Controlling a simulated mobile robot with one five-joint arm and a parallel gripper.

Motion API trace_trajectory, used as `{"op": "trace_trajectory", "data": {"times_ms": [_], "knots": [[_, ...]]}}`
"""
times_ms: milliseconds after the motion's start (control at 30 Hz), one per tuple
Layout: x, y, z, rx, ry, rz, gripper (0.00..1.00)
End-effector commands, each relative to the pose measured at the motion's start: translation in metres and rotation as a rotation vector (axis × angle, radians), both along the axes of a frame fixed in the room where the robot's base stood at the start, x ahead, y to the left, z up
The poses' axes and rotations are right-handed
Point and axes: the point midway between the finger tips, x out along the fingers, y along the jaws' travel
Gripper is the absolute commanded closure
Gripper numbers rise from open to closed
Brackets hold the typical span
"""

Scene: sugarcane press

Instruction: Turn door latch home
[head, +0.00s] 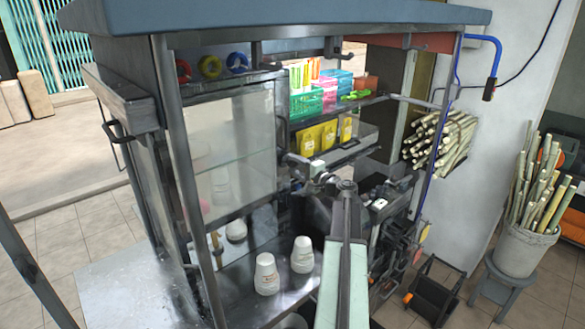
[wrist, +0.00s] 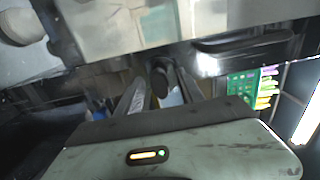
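The cabinet has a glass door (head: 228,130) in a grey metal frame, which looks closed in the head view. My gripper (head: 316,178) is at the door's right edge, about mid-height. In the wrist view my gripper (wrist: 160,88) has its two fingers apart, one each side of a dark rounded knob (wrist: 160,70), which looks like the door latch. The knob sits at the fingertips; I cannot tell whether either finger touches it. In the head view my arm and gripper hide the latch, so its angle is unclear there.
Shelves right of the door hold green boxes (head: 306,104) and yellow packets (head: 307,140). Two white cups (head: 266,274) (head: 302,254) stand on the metal counter below. Dark machinery (head: 385,210) is close on my arm's right. Cane stands in a bucket (head: 524,250) farther right.

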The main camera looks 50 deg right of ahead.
Motion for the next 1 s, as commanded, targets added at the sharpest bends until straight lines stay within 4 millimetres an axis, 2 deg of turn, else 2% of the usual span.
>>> {"op": "trace_trajectory", "data": {"times_ms": [333, 467, 733, 1000], "knots": [[-0.007, 0.001, -0.001, -0.001, 0.002, 0.001, 0.56], [-0.025, 0.003, -0.001, -0.001, 0.002, -0.001, 0.56], [-0.074, 0.007, -0.001, -0.001, 0.001, -0.001, 0.56], [-0.078, 0.006, -0.001, -0.001, 0.001, 0.001, 0.56]]}}
